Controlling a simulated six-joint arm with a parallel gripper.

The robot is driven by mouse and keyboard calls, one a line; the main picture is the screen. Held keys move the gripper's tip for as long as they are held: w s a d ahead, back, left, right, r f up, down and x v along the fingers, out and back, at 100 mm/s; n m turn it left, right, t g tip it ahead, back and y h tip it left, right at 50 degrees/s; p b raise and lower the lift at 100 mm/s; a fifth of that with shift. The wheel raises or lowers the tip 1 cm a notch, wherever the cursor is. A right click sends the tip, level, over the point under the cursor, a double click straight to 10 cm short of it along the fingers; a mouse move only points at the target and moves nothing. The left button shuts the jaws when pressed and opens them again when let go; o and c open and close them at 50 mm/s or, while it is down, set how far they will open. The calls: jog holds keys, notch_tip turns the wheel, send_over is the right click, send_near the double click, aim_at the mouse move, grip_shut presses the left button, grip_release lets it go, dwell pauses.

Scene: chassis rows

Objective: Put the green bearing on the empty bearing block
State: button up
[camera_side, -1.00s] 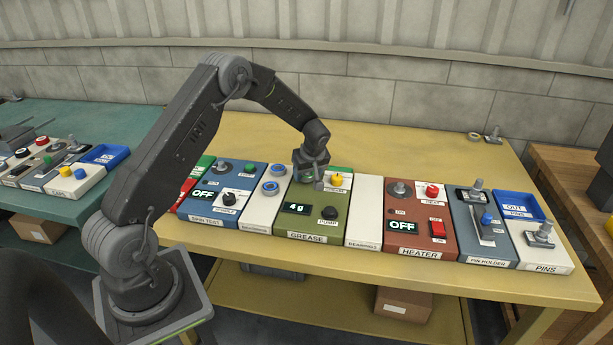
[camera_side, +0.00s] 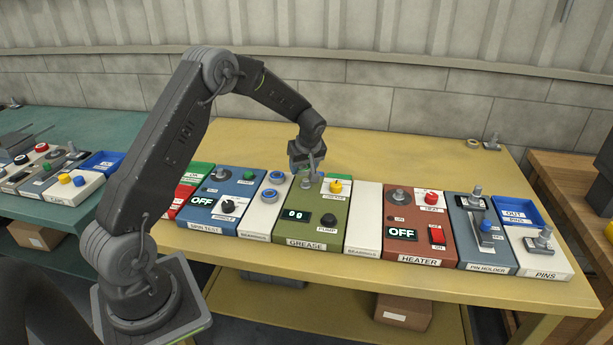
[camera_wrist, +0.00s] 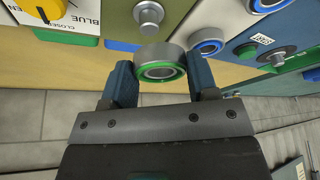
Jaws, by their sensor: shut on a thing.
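My gripper (camera_wrist: 160,82) is shut on the green bearing (camera_wrist: 160,53), a grey ring with a green-edged face, held between the two fingertips in the wrist view. In the side view my gripper (camera_side: 305,170) hangs above the back of the green GREASE station (camera_side: 290,228), whose bare metal post (camera_side: 306,183) shows below it. In the wrist view the post (camera_wrist: 148,13) stands apart from the bearing. The white right-hand BEARINGS block (camera_side: 363,215) looks empty. The left-hand BEARINGS block (camera_side: 258,216) carries two blue bearings (camera_side: 276,178). The green bearing is hard to make out in the side view.
The blue SPIN TEST station (camera_side: 205,212) is at the left, reading OFF. The red HEATER (camera_side: 415,220), also OFF, stands right of the empty block, then the PIN HOLDER (camera_side: 478,255) and PINS tray. A yellow knob (camera_side: 336,186) sits near the GREASE post.

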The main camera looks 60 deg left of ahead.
jog(key=s+a+r, duration=0.6)
jog(key=s, duration=0.2)
jog(key=m+t+h, duration=0.2)
jog(key=m+t, duration=0.1)
jog(key=m, duration=0.6)
send_over(366, 216)
jog(key=s, duration=0.1)
jog(key=f, duration=0.6)
jog(key=shift+s+f, duration=0.2)
jog(key=shift+f, duration=0.1)
jog(key=shift+w+d+f, duration=0.2)
jog(key=shift+d+f, duration=0.15)
jog(key=shift+f, duration=1.85)
jog(key=shift+f, duration=0.15)
